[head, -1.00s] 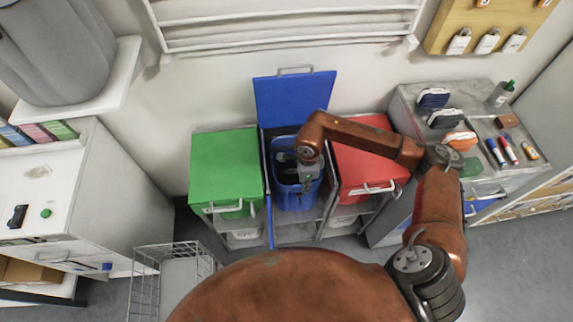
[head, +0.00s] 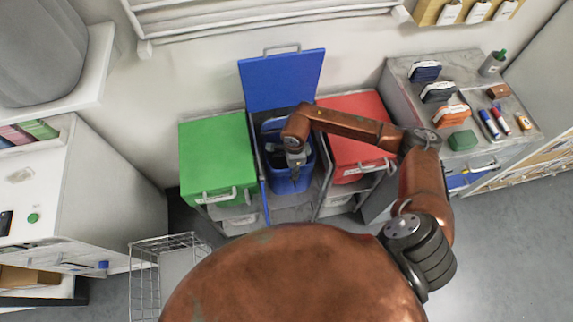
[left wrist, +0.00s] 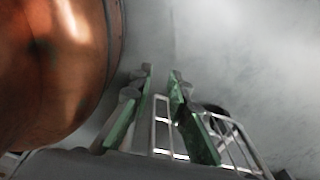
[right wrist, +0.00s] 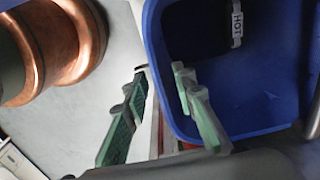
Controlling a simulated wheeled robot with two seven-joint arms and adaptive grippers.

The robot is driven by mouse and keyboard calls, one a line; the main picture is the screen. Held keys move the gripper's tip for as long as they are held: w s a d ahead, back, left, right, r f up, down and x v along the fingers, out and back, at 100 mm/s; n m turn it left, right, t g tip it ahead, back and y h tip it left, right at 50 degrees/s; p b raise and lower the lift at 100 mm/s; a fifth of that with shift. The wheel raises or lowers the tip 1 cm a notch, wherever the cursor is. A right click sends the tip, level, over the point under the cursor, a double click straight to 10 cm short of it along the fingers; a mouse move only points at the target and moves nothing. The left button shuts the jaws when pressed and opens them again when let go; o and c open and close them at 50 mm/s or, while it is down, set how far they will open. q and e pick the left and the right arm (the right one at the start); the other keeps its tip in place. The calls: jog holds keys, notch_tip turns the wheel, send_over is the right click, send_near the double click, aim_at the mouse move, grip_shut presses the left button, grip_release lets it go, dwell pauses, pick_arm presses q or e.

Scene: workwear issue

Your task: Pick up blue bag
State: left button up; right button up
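A dark blue bag-like item (head: 425,71) with a white strip on top lies on the grey counter at the right. In the right wrist view, a dark item (right wrist: 195,32) with a white "HOT" tag lies inside the open blue bin (right wrist: 275,110); its exact colour is unclear. My right gripper (head: 294,176) is at this blue bin, pointing down. In the right wrist view its fingers (right wrist: 160,72) are apart, one over the bin's inside and one outside the rim, with nothing held. My left gripper (left wrist: 162,70) is open and empty, outside the head view.
A closed green bin (head: 217,155) and a closed red bin (head: 350,125) flank the blue one, whose lid (head: 282,80) stands up. A wire basket (head: 150,265) is at front left. The counter (head: 480,85) also holds green and orange items, markers and a bottle.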

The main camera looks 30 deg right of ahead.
pick_arm(q)
jog(key=shift+s+a+f, duration=0.1)
jog(key=shift+s+f, duration=0.05)
jog(key=shift+s, duration=0.75)
pick_arm(e)
jog(key=shift+f, duration=0.2)
grip_shut()
pick_arm(q)
jog(key=shift+w, duration=0.2)
dwell(0.4)
